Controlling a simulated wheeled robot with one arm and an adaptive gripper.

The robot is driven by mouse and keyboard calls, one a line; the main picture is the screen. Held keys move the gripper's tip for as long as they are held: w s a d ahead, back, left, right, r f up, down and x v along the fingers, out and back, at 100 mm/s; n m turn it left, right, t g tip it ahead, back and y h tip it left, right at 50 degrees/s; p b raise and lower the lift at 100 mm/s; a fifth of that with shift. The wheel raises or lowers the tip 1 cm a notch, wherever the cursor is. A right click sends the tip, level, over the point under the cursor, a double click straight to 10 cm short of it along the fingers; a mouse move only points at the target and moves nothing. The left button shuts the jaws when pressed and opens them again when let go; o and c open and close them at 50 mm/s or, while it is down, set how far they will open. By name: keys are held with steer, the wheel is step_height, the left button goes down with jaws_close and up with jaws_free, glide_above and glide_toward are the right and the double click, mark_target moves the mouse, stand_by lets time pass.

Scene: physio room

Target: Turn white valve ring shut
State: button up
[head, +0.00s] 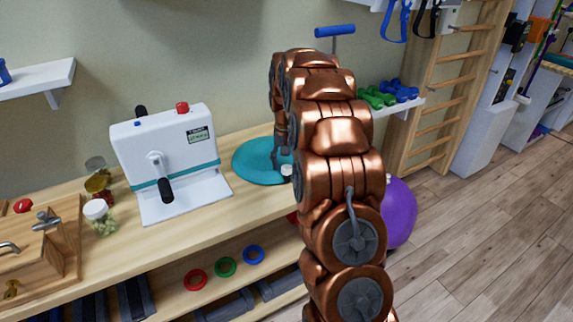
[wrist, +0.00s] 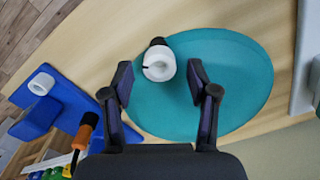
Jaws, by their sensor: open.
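A white round piece, which looks like the valve ring (wrist: 159,64), stands over a teal round mat (wrist: 235,85) in the wrist view. It has a dark mark on its face and a black part at its far side. My gripper (wrist: 160,78) is open, with one finger to the left of the ring and one to the right. Gaps show on both sides, so neither finger seems to touch it. In the head view a small white piece, likely the same ring (head: 287,170), shows on the mat (head: 248,160), partly hidden by my arm.
A white crank machine (head: 168,160) stands on the wooden bench left of the mat. Jars (head: 99,213) and a wooden tap board (head: 45,245) are farther left. A blue block (wrist: 60,108) with a white roll lies left in the wrist view.

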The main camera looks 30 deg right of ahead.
step_height(320, 180, up, 11)
steer(key=shift+r, duration=0.15)
stand_by(0.4)
